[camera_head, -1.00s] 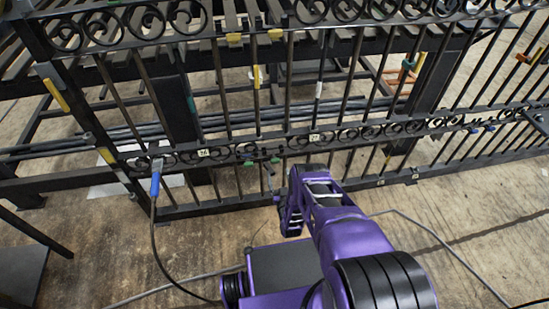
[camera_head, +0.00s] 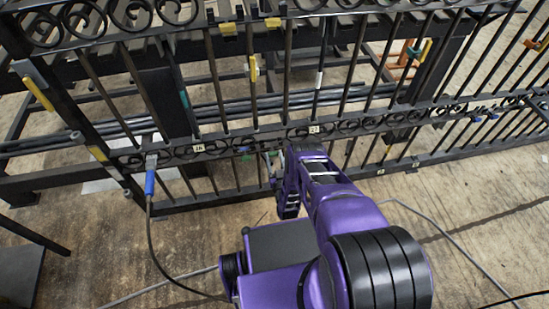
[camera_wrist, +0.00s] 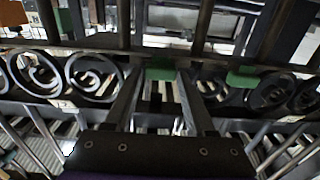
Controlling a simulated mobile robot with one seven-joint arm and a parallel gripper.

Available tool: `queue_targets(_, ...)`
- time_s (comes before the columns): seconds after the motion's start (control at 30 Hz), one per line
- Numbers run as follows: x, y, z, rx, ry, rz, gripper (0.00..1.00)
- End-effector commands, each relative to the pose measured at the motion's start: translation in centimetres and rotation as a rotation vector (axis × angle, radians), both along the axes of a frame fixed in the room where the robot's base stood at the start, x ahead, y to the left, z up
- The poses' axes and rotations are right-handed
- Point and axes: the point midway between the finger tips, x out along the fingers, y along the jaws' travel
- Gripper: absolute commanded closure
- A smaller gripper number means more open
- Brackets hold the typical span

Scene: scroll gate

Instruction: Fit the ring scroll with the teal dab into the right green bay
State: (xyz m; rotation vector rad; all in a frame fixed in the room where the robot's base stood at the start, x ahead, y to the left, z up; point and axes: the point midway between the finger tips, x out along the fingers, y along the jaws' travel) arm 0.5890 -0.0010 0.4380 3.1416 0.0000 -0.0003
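My gripper (camera_wrist: 160,78) reaches the lower scroll band of the black gate (camera_head: 225,141); its two dark fingers stand apart. Between the fingertips is a green block (camera_wrist: 160,73), with a dark shape and light stripes below it; I see no scroll clearly gripped. A second green block (camera_wrist: 243,77) is on the rail to the right. Scrolls fill the band at left (camera_wrist: 95,76) and at right (camera_wrist: 272,94). I cannot make out a teal dab on any of them. In the head view my gripper (camera_head: 272,163) is partly hidden by my wrist.
A blue-handled tool with a cable (camera_head: 150,180) hangs on the gate at left. Upright bars stand on both sides of my gripper. Dark pipes lie behind the gate; the wooden floor in front is mostly clear.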

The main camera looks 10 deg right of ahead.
Motion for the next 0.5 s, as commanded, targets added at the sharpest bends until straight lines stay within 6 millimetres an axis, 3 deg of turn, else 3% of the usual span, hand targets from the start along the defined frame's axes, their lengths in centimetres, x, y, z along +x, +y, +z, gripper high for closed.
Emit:
queue_targets(0.03, 0.01, 0.00, 0.01, 0.000, 0.000, 0.000, 0.56)
queue_targets(0.27, 0.02, 0.00, 0.01, 0.000, 0.000, 0.000, 0.97)
queue_targets(0.5, 0.03, 0.00, 0.01, 0.000, 0.000, 0.000, 1.00)
